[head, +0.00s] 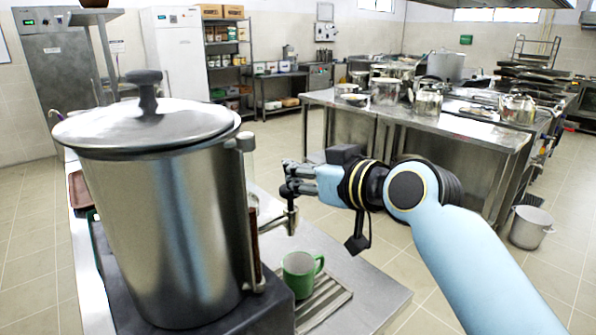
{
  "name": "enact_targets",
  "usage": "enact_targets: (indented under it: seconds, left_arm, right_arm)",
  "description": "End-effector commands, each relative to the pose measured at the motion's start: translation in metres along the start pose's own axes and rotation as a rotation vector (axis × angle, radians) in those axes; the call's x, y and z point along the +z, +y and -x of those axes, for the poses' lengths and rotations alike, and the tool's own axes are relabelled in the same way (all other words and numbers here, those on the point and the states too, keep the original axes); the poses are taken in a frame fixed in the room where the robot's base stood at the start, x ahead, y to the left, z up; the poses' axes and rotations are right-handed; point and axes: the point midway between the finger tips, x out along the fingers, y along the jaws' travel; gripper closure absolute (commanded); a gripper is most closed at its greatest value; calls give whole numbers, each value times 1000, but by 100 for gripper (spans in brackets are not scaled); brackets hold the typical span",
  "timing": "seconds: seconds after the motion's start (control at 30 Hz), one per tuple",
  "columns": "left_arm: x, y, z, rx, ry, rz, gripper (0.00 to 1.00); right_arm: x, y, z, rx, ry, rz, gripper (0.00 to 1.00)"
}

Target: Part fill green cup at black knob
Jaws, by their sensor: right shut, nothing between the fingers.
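A green cup (298,276) stands upright on a slotted drip tray (328,300), its handle to the right. A large steel stockpot (175,230) with a lid stands left of it; a black knob (148,92) tops the lid. A metal tap (291,220) sticks out from the pot's right side, above the cup. My right gripper (286,180) is shut and empty, by the top of the tap; I cannot tell whether it touches it. Any knob on the tap is hidden by the fingers. The cup's inside is too small to judge. My left gripper is out of view.
The steel counter (375,290) is bare right of the drip tray. Across the tiled floor a steel island (420,125) carries several pots. A pot (530,228) sits on the floor at right. Shelves (228,65) and fridges stand at the back.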

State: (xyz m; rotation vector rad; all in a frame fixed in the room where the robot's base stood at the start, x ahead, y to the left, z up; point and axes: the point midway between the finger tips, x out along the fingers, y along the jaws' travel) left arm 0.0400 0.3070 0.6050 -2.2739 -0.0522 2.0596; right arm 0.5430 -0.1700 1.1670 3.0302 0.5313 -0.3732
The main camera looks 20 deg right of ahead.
Motion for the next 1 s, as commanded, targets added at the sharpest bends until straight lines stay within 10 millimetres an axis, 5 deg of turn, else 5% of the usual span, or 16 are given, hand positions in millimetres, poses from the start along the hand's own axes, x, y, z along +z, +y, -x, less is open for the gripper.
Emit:
enact_targets:
  seconds: [0.2, 1.0]
  left_arm:
    - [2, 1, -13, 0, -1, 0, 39]
    - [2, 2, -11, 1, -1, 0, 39]
  right_arm:
    - [20, 0, -5, -2, -2, -2, 100]
    - [19, 0, -5, -2, -5, -1, 100]
